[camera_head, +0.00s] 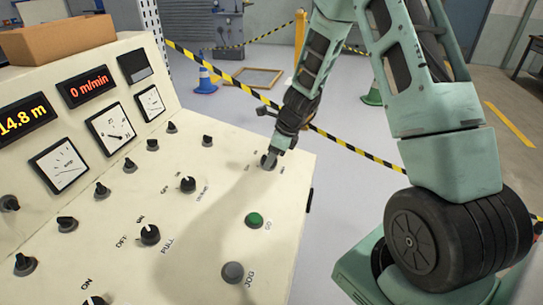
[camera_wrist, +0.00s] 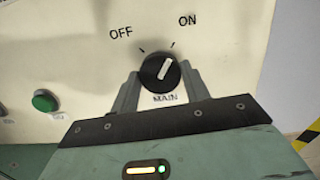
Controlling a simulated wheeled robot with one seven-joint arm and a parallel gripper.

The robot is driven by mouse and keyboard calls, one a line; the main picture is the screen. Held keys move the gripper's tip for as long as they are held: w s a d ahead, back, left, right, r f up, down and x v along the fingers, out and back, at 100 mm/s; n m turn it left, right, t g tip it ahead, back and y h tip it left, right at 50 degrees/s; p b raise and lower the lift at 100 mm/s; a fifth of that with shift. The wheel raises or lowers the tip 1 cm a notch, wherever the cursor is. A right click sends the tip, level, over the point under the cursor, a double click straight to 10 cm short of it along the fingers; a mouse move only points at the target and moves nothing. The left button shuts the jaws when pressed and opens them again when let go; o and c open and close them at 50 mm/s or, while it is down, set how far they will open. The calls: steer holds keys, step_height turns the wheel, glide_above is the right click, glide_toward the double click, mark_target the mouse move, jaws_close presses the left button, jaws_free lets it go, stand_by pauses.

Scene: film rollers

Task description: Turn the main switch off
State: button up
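The main switch is a round black knob (camera_wrist: 160,78) with a pale pointer line, above the label MAIN in the wrist view. The pointer tilts up and right, toward the ON mark; OFF is at the upper left. My gripper (camera_wrist: 160,88) is at the knob, with one finger on its left and one on its right. The fingertips look very close to the knob's sides; I cannot tell whether they press on it. In the head view my gripper (camera_head: 276,153) reaches down to the main switch (camera_head: 268,162) at the panel's far right corner.
A green button (camera_head: 254,220) and a grey JOG button (camera_head: 232,273) are nearer. A cardboard box (camera_head: 60,38) is on top. Yellow-black tape (camera_head: 350,145) and cones stand beyond.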

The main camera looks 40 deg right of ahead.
steer(key=shift+n, duration=0.3)
steer(key=n, duration=0.3)
steer(key=shift+g, duration=0.3)
steer(key=n, duration=0.3)
steer(key=shift+d+n+g, duration=0.1)
steer(key=shift+n+g, duration=0.2)
steer(key=n+g, duration=0.1)
steer(key=n, duration=0.5)
steer(key=shift+w+n, duration=0.15)
steer(key=shift+n, duration=0.25)
steer(key=o, duration=1)
steer(key=shift+r, duration=0.1)
